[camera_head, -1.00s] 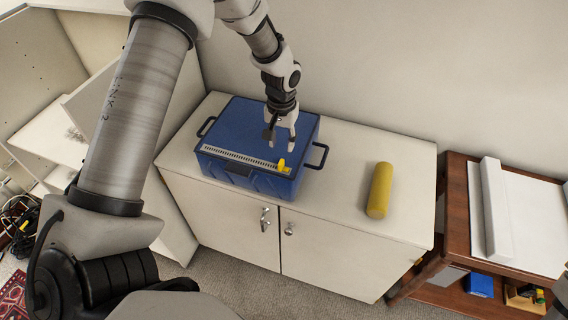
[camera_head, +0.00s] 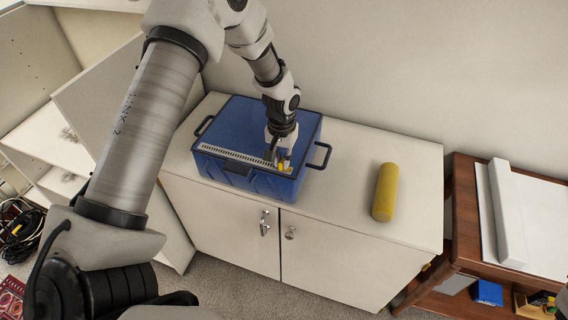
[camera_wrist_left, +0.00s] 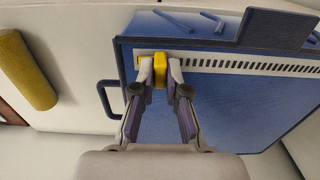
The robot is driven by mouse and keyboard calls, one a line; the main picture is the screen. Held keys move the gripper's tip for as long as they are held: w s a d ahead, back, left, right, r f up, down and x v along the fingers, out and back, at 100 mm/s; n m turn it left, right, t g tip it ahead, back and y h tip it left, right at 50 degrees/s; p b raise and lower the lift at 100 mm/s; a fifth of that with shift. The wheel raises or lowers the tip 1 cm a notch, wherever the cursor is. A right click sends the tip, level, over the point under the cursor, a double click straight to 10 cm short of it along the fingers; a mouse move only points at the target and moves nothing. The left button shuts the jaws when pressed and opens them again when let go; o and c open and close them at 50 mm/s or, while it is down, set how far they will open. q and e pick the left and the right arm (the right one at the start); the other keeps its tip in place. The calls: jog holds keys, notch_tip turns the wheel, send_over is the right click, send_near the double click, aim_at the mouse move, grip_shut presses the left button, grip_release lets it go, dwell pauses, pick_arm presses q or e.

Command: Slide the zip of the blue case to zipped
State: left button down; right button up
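The blue case (camera_head: 235,125) stands on the white cabinet. A pale toothed zip track (camera_head: 232,154) runs along its front top edge. It also shows in the left wrist view (camera_wrist_left: 255,66). The yellow zip pull (camera_wrist_left: 160,72) is at the right end of the track in the head view. My left gripper (camera_wrist_left: 160,74) has one finger on each side of the pull, close against it, and looks shut on it. In the head view my left gripper (camera_head: 276,155) partly hides the pull. My right gripper is not in view.
A yellow cylinder (camera_head: 385,192) lies on the white cabinet top (camera_head: 345,180), right of the case. The case has dark side handles, the right one (camera_head: 320,156) near my gripper. A brown wooden shelf unit (camera_head: 462,205) stands further right. A wall rises behind.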

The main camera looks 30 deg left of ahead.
aim_at(243, 157)
pick_arm(q)
jog(key=shift+a, duration=0.15)
jog(key=shift+s+a+p, duration=0.25)
jog(key=shift+a+p, duration=0.25)
jog(key=shift+a, duration=0.4)
jog(key=shift+s+a+p, duration=0.25)
jog(key=shift+a+p, duration=0.2)
jog(key=shift+a, duration=0.45)
jog(key=shift+s+a+p, duration=0.25)
jog(key=shift+a+p, duration=0.3)
jog(key=shift+a, duration=0.45)
jog(key=shift+s+a+p, duration=0.2)
jog(key=shift+a+p, duration=0.35)
jog(key=shift+a, duration=0.5)
jog(key=shift+s+a+p, duration=0.25)
jog(key=shift+a+p, duration=0.25)
jog(key=shift+a, duration=0.3)
jog(key=shift+s+a+p, duration=0.2)
jog(key=shift+a+p, duration=0.3)
jog(key=shift+a, duration=0.7)
